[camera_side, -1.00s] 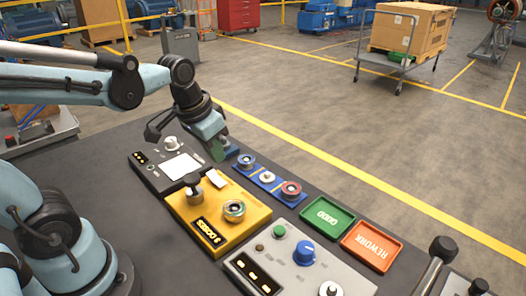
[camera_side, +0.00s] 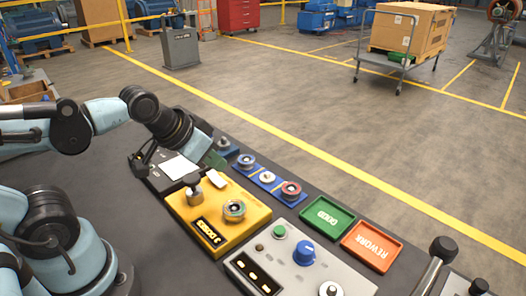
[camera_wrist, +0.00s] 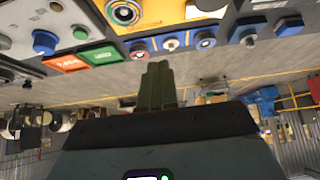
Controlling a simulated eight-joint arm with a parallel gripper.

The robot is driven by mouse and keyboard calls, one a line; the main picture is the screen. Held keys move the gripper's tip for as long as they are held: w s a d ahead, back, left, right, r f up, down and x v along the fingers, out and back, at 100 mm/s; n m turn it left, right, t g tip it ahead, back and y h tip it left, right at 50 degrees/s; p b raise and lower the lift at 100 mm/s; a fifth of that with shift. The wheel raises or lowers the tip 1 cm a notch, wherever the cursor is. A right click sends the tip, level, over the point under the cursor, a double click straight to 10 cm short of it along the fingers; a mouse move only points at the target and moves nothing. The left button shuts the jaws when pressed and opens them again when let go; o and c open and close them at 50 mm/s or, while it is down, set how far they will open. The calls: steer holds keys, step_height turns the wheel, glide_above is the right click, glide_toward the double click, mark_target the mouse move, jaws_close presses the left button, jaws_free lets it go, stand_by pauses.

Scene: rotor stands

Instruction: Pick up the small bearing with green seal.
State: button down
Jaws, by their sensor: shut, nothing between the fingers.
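My gripper (camera_side: 214,160) is shut and empty, with its fingers together in the wrist view (camera_wrist: 157,85). It hangs beside the far end of a row of blue holders. Three bearings sit in that row: a large one with a bluish seal (camera_side: 246,161), a small pale one (camera_side: 267,177) and a large red-sealed one (camera_side: 291,188). They also show in the wrist view, the small one in the middle (camera_wrist: 170,43). Another ring-shaped bearing (camera_side: 234,209) sits on the yellow fixture (camera_side: 245,227). I cannot make out a green seal clearly on any bearing.
A green GOOD tray (camera_side: 345,226) and an orange REWORK tray (camera_side: 388,263) lie right of the row. A grey control box (camera_side: 290,268) with a blue knob (camera_side: 304,253) stands in front. A dark panel with a white square (camera_side: 180,166) lies at the left.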

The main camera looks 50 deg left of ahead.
mark_target(234, 208)
stand_by(0.4)
steer(key=shift+c, duration=1.5)
jaws_free()
steer(key=shift+w+d+f+m+g+h, duration=0.15)
steer(key=shift+d+f+m+g, duration=0.5)
steer(key=shift+f+m+g, duration=0.7)
steer(key=shift+w+d+f+m+g+h, duration=0.1)
steer(key=shift+d+f+m+g, duration=0.7)
steer(key=shift+f, duration=0.9)
steer(key=shift+w+d+f+m+g+h, duration=0.15)
steer(key=shift+d+f+m+g, duration=0.3)
steer(key=shift+f+m+g, duration=0.7)
